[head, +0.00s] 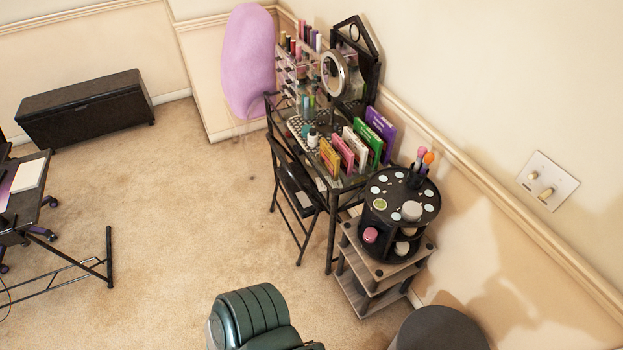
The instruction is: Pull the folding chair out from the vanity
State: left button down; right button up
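The folding chair (283,160) is black with thin metal legs. It stands upright at the left side of the vanity (333,222), with its back to the open carpet and its seat partly under the tabletop. The vanity is a dark-framed table against the right wall. It holds books, a round mirror, makeup organizers and bottles. The vanity's frame and the chair's own back hide part of the seat. Neither of my grippers is in view, and nothing is seen touching the chair.
Open carpet (190,190) lies left of the chair. A desk (35,190) stands farther left, and a black chest (85,108) is by the back wall. A shelf stand (370,290) adjoins the vanity. A dark green padded object (250,315) is at the bottom.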

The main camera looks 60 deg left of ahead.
aim_at(304, 197)
jog(key=u, duration=2.1)
jog(key=i+z, duration=0.1)
jog(key=z, duration=0.75)
jog(key=i+j+z, duration=0.15)
jog(key=j+z, duration=0.25)
jog(key=j, duration=0.2)
jog(key=j+z, duration=0.35)
jog(key=j, duration=0.25)
jog(key=j+z, duration=0.4)
jog(key=j, duration=1)
jog(key=j+z, duration=0.1)
jog(key=j, duration=0.7)
jog(key=k+j, duration=0.1)
jog(key=j, duration=0.65)
jog(key=j+z, duration=0.1)
jog(key=j, duration=0.65)
jog(key=k, duration=0.05)
